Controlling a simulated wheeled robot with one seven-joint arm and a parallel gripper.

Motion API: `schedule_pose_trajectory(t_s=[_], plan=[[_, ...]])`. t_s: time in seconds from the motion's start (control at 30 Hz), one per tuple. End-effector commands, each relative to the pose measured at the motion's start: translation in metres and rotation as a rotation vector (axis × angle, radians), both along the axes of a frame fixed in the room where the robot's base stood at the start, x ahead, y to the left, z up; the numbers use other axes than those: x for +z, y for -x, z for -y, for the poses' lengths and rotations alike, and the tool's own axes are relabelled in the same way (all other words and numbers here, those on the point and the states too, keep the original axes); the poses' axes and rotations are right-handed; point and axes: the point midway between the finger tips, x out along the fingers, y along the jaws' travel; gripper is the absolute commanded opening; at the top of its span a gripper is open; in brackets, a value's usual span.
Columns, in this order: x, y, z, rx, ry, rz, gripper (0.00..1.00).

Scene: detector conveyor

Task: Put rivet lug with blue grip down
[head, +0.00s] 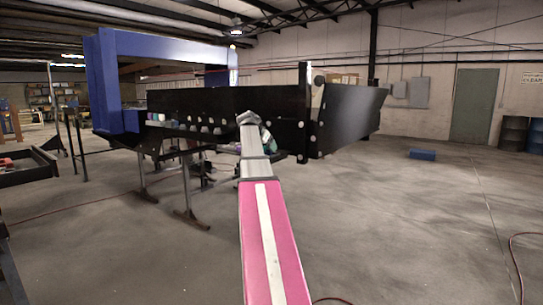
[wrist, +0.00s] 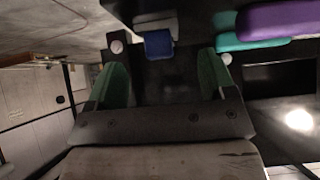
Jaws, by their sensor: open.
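My gripper (wrist: 163,62) is open in the wrist view, with its two green-lined fingers spread apart. A small piece with a blue grip (wrist: 158,43) and a pale grey part above it lies just beyond the fingertips, between their lines; it looks like the rivet lug with blue grip. No finger appears to touch it. It rests on or against a dark surface. In the head view my gripper is mostly hidden behind my own arm, beside the black conveyor (head: 220,98), and I cannot pick out the lug there.
A purple piece (wrist: 280,20) and a teal piece (wrist: 237,42) lie close to the right of the lug in the wrist view. A blue detector arch (head: 108,85) spans the conveyor. A blue box (head: 422,154) is on the floor at right; the floor around is mostly clear.

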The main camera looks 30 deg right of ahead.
Motion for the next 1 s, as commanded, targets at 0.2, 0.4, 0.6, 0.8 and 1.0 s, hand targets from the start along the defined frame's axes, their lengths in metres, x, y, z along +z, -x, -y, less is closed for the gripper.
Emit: schedule_pose_trajectory(t_s=[0.2, 0.4, 0.6, 0.8, 1.0], plan=[[-0.023, -0.008, 0.02, -0.001, -0.001, -0.001, 0.77], [-0.027, -0.009, 0.022, 0.001, 0.001, 0.001, 0.77], [-0.027, -0.009, 0.022, 0.001, 0.0, 0.001, 0.38], [-0.026, -0.009, 0.022, 0.0, 0.001, 0.0, 0.14], [-0.025, -0.009, 0.022, 0.001, 0.001, 0.001, 0.14]])
